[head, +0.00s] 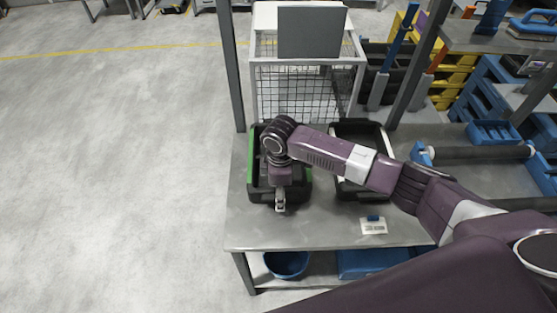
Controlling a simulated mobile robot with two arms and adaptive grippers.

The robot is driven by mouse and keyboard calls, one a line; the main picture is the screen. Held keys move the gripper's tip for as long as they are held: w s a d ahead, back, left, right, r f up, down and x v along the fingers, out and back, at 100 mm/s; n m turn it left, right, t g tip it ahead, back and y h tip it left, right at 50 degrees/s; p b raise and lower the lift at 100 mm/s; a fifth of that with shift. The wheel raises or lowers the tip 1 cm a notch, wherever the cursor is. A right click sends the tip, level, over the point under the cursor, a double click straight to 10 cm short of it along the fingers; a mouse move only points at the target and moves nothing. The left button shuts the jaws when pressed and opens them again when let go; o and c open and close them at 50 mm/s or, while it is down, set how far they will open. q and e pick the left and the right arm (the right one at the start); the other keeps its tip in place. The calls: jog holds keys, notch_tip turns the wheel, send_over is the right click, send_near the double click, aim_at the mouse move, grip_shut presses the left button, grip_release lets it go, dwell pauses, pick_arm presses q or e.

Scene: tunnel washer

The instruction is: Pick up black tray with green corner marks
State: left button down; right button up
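The black tray with green marks (254,185) stands on the left part of the grey workbench. Green shows along its left side. My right arm comes in from the right and reaches over it, hiding much of its inside and its back right part. My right gripper (280,207) is at the tray's front rim, near the middle. Whether its fingers are open or shut on the rim is too small to tell. My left gripper is not in view.
A second black tray (346,190) stands to the right, partly behind my arm. A label card (373,227) lies in front of it. A wire cage trolley (290,95) is behind the bench (300,234). A blue bowl (287,264) sits below. The floor at left is clear.

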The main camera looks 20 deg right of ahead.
jog(key=shift+c, duration=0.6)
jog(key=c, duration=1.3)
grip_shut()
jog(key=shift+r, duration=0.15)
